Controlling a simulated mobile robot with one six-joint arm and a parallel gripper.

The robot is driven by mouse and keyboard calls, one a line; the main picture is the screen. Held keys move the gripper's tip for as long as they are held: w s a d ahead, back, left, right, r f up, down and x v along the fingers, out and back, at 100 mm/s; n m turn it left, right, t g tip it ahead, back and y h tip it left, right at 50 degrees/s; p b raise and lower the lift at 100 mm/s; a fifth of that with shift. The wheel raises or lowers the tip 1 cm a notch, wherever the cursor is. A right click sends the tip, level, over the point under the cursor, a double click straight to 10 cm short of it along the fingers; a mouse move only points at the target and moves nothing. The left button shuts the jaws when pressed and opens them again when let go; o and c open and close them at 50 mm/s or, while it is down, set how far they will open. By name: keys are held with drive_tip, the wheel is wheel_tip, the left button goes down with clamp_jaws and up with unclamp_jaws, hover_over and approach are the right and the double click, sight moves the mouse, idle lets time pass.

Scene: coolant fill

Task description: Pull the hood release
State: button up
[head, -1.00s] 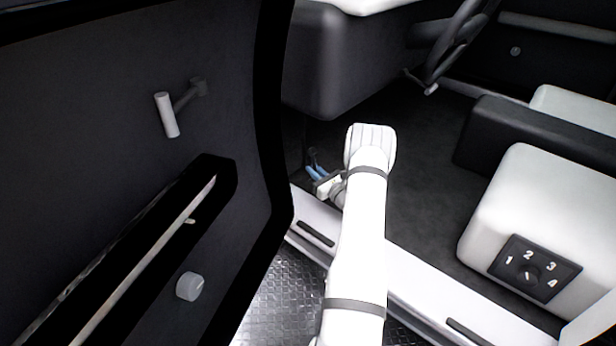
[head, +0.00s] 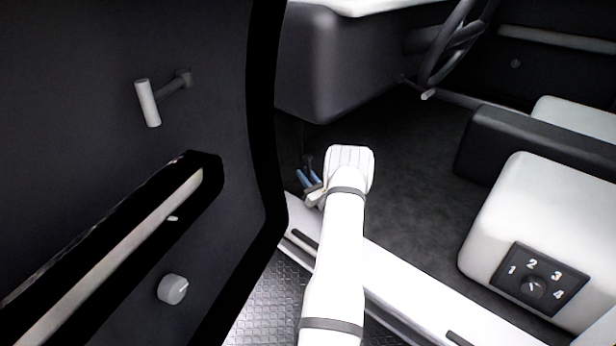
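My gripper (head: 308,178) is low in the footwell, just inside the door sill and under the dashboard's left end. Its two blue fingers point up and away from me, with a small gap between them. A small dark lever-like part (head: 309,161), possibly the hood release, shows just beyond the fingertips. I cannot tell whether the fingers touch it or hold it. My white arm hides part of the gripper and the footwell to its right.
The open door (head: 90,130) at left carries a pale-gripped handle (head: 148,103), an armrest and a round knob (head: 172,289). The seat (head: 500,210) with a numbered dial (head: 534,288) is at right. The steering wheel (head: 450,45) is above. The floor between is clear.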

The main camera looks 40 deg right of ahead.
drive_tip(key=shift+o, duration=1.3)
drive_tip(key=shift+s+f, duration=0.1)
drive_tip(key=s+a+p, duration=0.1)
drive_tip(key=s+p, duration=0.3)
drive_tip(key=s, duration=0.9)
drive_tip(key=shift+a, duration=0.1)
